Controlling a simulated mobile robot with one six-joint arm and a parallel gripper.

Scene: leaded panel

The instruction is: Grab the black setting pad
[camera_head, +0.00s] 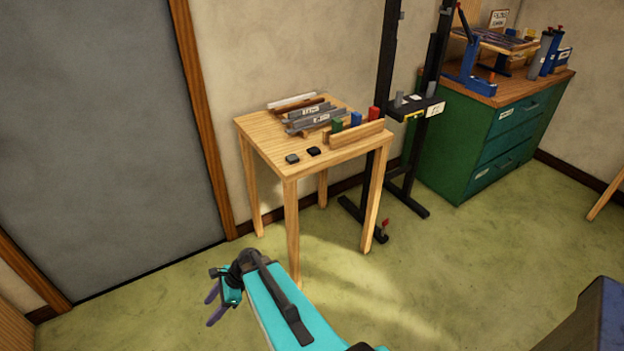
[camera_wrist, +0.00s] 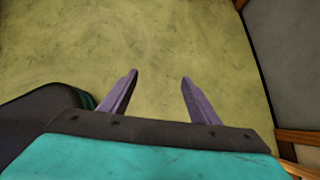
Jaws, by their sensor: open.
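The black setting pad (camera_head: 314,151) is a small dark block lying near the front edge of the wooden table (camera_head: 262,135) in the head view. A similar dark grey-green pad (camera_head: 292,158) lies just left of it, apart from it. My gripper (camera_head: 212,305) is low over the floor, left of and below the table, well away from the pads. In the wrist view my gripper (camera_wrist: 158,85) shows two purple fingers spread apart with only the floor between them. The pads are not in the wrist view.
Grey bars (camera_head: 308,121) and a wooden rack (camera_head: 356,138) with green, blue and red pieces stand behind the pads. A black metal stand (camera_head: 408,190) is right of the table, then a green cabinet (camera_head: 480,150). A grey door (camera_head: 100,130) is at left. Floor before the table is clear.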

